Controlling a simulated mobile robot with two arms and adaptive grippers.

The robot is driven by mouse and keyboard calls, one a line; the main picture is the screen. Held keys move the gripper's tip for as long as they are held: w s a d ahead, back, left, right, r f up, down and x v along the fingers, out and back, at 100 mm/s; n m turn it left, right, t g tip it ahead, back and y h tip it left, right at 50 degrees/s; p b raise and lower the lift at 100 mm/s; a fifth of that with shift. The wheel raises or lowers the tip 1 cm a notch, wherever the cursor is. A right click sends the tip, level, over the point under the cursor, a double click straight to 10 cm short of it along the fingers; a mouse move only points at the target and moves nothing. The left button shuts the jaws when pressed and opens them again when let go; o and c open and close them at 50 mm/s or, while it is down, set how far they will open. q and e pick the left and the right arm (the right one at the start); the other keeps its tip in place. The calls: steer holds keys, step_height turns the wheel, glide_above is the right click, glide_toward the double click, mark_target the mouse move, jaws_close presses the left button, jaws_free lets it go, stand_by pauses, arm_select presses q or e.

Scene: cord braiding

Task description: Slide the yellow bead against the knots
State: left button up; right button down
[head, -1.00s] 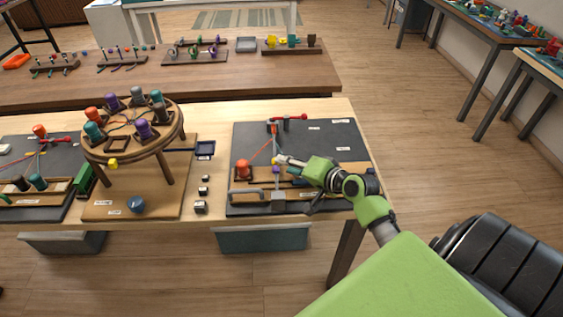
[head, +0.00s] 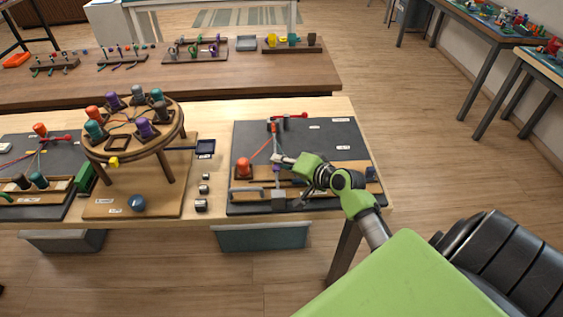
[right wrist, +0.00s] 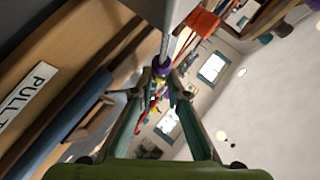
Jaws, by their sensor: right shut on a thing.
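The dark braiding board (head: 335,140) lies at the right of the near table. Cords run down it from a red-orange peg (head: 274,127) to a grey post (head: 278,197). My right gripper (head: 275,158) reaches in from the right over the cord in the head view. The gripper appears shut on the yellow bead. The fingers hide the bead in the head view. The knots cannot be made out. My left gripper is not in view.
An orange spool (head: 244,168) with a red cord stands on the board's left. A grey handle bar (head: 245,190) and a wooden strip lie along its front. A round wooden braiding stand (head: 117,158) with several bobbins is to the left. Small dark blocks (head: 201,205) lie between.

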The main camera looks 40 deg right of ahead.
steer(key=w+d+b, duration=0.1)
steer(key=w+d, duration=0.1)
steer(key=w, duration=0.1)
steer(key=w+d+b, duration=0.2)
steer(key=w, duration=0.1)
steer(key=w+d+b, duration=0.1)
steer(key=w, duration=0.2)
steer(key=shift+w+d+f+b, duration=0.15)
steer(key=shift+w+d+b, duration=0.05)
steer(key=shift+d+b, duration=0.2)
steer(key=shift+w+d, duration=0.15)
steer(key=shift+w, duration=0.1)
steer(key=c, duration=2)
jaws_free()
steer(key=shift+o, duration=0.2)
steer(key=v, duration=1.2)
